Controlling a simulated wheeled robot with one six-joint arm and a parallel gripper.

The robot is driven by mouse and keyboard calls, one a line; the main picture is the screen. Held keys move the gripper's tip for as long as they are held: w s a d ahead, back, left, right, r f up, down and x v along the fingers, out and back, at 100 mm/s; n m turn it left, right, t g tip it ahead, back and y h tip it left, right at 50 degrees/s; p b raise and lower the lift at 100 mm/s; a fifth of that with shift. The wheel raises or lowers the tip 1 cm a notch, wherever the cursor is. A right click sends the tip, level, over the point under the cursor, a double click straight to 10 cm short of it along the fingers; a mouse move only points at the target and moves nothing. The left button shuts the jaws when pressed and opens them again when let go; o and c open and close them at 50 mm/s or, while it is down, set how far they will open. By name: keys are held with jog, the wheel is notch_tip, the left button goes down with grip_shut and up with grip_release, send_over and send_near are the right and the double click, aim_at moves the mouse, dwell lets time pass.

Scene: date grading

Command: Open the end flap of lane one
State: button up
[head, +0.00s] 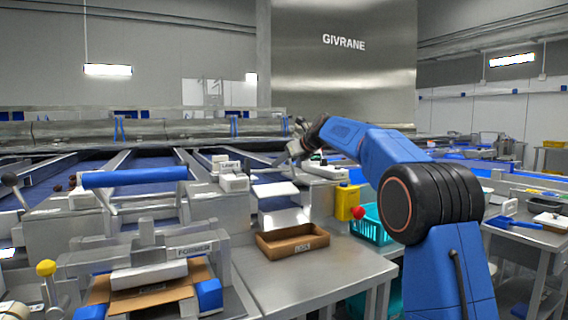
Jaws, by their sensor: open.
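My gripper (297,153) is at the end of my blue arm, above the metal lane ends in the middle of the view. It is small and partly hidden by my wrist; its jaws are open, and I see nothing held. A white unit with a small label (229,168) stands to its left; the label seems to read "LANE 1". A pale metal plate (275,190), possibly the end flap, lies just below my gripper. It seems apart from the jaws, but I cannot tell the gap or whether the flap is shut. A sloping metal chute (286,219) is below the plate.
A brown tray (292,242) sits on the steel table (318,284) under the chute. A yellow container (347,202), a red ball-shaped knob (358,213) and a teal basket (373,225) are to the right. A box former with cardboard (182,309) fills the lower left.

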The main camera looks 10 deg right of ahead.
jog(key=v, duration=1.7)
jog(key=shift+s+d, duration=0.15)
jog(key=shift+s, duration=0.05)
